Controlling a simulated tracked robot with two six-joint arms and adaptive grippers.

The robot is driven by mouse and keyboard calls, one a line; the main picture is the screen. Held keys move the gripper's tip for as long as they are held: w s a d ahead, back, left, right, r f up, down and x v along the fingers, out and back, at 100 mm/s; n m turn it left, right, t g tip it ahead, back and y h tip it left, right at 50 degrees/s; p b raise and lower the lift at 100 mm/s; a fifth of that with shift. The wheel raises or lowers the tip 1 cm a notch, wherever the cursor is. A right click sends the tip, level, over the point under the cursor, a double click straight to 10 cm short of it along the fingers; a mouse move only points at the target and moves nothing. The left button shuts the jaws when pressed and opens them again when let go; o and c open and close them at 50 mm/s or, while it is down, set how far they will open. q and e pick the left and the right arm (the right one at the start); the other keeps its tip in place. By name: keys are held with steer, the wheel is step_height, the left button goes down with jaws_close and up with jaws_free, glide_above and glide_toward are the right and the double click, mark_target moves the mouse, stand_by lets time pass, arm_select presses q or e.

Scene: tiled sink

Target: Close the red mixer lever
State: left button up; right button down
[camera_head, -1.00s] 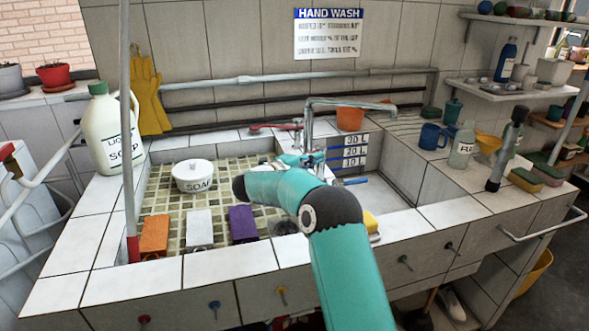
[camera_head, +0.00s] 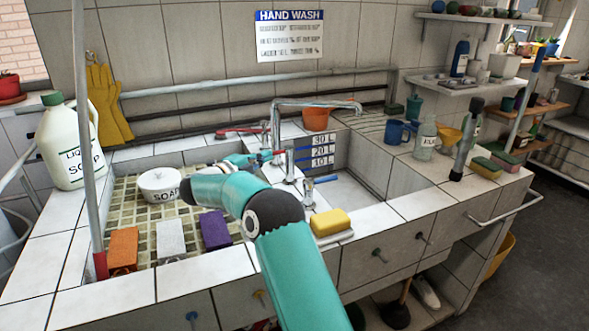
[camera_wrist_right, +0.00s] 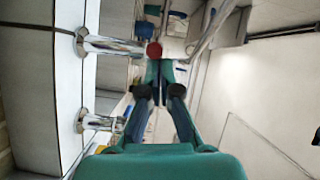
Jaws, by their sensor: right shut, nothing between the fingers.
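The red mixer lever (camera_head: 278,152) sticks out from a chrome valve beside the sink basins, below the faucet. In the right wrist view its round red end (camera_wrist_right: 154,50) sits right at my right fingertips, on a chrome stem. My right gripper (camera_head: 266,157) is shut and empty, level with the lever's end. I cannot tell whether it touches it. The closed fingers also show in the wrist view (camera_wrist_right: 160,72). The blue mixer lever (camera_head: 325,180) sits nearer the front, on a similar chrome valve. My left gripper is not in view.
The faucet (camera_head: 310,103) arches above the levers. A soap pot (camera_head: 160,184) and orange, white and purple blocks lie in the left basin. A yellow sponge (camera_head: 330,222) sits on the front ledge. A grey upright pole (camera_head: 88,150) stands at the left.

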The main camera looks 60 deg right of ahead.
steer(key=shift+d, duration=0.2)
steer(key=shift+s, duration=0.1)
